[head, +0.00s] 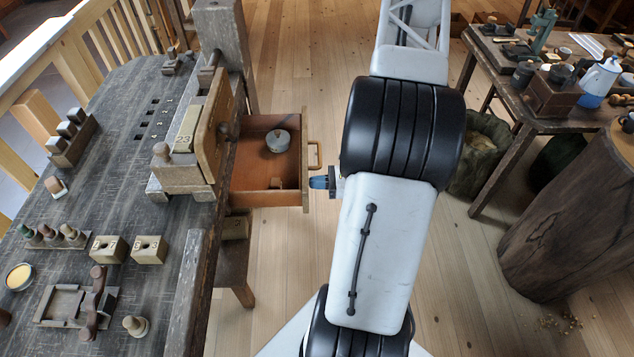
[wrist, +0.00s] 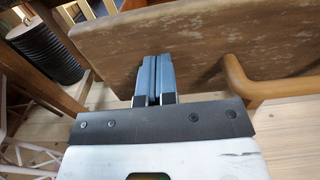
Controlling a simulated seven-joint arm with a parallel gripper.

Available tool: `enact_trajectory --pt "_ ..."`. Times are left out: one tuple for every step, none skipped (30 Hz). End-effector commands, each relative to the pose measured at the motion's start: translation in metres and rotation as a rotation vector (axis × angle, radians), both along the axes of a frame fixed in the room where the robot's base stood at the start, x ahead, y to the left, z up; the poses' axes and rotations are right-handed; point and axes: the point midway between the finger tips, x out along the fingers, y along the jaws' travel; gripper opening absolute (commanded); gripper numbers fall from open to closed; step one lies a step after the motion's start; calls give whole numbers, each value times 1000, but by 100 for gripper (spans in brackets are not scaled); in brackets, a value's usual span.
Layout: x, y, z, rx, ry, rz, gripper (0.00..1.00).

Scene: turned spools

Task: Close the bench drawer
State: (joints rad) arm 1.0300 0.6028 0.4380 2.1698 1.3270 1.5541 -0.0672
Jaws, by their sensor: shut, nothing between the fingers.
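The bench drawer (head: 262,197) is pulled out to the right from under the workbench, with its front panel standing clear of the bench side. A wooden handle (head: 315,155) sits on the front panel. My gripper (head: 319,182) is just right of the drawer front, below the handle in the picture. In the wrist view the blue fingers (wrist: 152,72) are together and empty, pointing at the drawer front (wrist: 205,45); whether they touch it I cannot tell. The handle (wrist: 265,82) is to their right.
The workbench (head: 130,220) carries a vise (head: 190,140), wooden blocks (head: 149,250) and several spools. My arm fills the middle. Planked floor (head: 290,250) is bare below the drawer.

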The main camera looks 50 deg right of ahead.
Motion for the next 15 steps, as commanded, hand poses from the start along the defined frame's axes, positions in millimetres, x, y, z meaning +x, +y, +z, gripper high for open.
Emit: enact_trajectory --pt "0 0 0 0 0 0 0" --pt "0 0 0 0 0 0 0" --pt "0 0 0 0 0 0 0" --pt "1 1 0 0 0 0 0" --pt "1 1 0 0 0 0 0" --pt "2 2 0 0 0 0 0" --pt "3 3 0 0 0 0 0" --pt "4 4 0 0 0 1 0" --pt "5 5 0 0 0 1 0" --pt "6 6 0 0 0 1 0" --pt "8 8 0 0 0 1 0" --pt "10 11 0 0 0 2 0" --pt "12 13 0 0 0 2 0" --pt "15 15 0 0 0 2 0" --pt "18 18 0 0 0 2 0"
